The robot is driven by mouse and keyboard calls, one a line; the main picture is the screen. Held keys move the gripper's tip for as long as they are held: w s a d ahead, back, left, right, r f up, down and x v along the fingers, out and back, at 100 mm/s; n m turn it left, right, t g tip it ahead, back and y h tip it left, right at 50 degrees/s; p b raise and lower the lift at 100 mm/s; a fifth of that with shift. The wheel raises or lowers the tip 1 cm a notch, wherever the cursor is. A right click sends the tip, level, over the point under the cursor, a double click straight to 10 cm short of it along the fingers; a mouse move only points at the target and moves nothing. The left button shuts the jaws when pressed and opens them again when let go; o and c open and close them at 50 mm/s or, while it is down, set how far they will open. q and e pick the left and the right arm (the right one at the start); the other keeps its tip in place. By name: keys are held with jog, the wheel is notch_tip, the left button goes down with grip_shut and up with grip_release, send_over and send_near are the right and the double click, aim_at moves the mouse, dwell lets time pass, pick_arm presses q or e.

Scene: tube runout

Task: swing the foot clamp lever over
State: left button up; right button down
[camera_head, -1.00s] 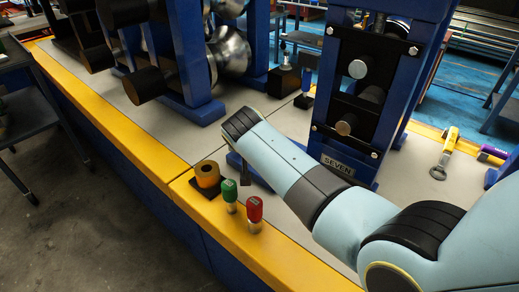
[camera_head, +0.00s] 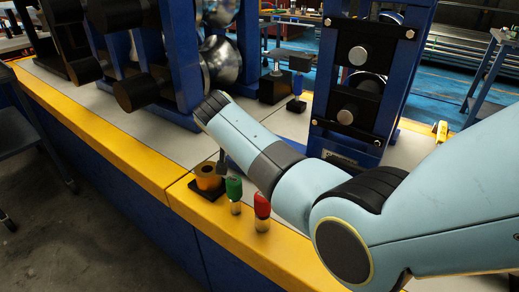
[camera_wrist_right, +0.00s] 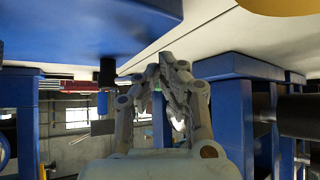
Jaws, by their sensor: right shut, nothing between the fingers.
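I cannot surely pick out the foot clamp lever in the head view. A small dark upright piece (camera_head: 221,161) shows there beside my right arm's end, by a brass-coloured cylinder; I cannot tell whether it is the lever or part of my gripper. In the right wrist view, which is upside down, a black cylindrical grip (camera_wrist_right: 107,72) joins a blue part (camera_wrist_right: 85,25), apart from my fingers. My right gripper (camera_wrist_right: 172,82) is shut and empty there; in the head view my arm hides its fingers. My left gripper is not in view.
The brass-coloured cylinder (camera_head: 208,178), a green knob (camera_head: 234,187) and a red knob (camera_head: 262,206) stand near the yellow edge (camera_head: 180,194). A blue roller stand (camera_head: 325,70) rises behind my arm. Metal rollers (camera_head: 220,62) are at left. A blue-handled post (camera_head: 297,88) stands between.

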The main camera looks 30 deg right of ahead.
jog(key=shift+w, duration=0.35)
jog(key=shift+w+f+b, duration=0.1)
jog(key=shift+w+b, duration=0.15)
jog(key=shift+b, duration=0.1)
jog(key=shift+w+d+b, duration=0.2)
jog(key=shift+w+b, duration=0.35)
jog(key=shift+w, duration=0.25)
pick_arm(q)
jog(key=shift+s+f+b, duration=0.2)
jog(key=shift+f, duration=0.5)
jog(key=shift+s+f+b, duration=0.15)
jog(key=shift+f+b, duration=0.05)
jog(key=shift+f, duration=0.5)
pick_arm(e)
jog(key=shift+w+d, duration=0.25)
jog(key=shift+w, duration=0.4)
